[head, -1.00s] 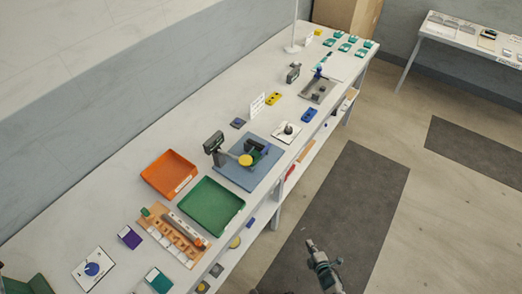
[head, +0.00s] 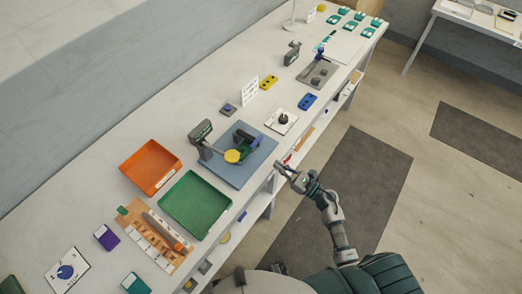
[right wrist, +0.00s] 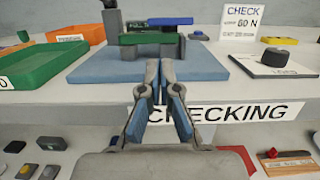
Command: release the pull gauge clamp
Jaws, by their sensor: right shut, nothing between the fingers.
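In the right wrist view the clamp's blue bar (right wrist: 170,21) lies straight ahead, past the fingertips. My right gripper (head: 279,166) is shut and empty at the bench's front edge, apart from the clamp. In the right wrist view its fingertips (right wrist: 159,66) overlap the plate's front edge. My left gripper is out of view.
A green tray (head: 230,197) and an orange tray (head: 178,165) are left of the plate. A white pad with a dark knob (head: 283,118) lies to its right, near a CHECK sign (head: 249,91). A lower shelf runs under the bench.

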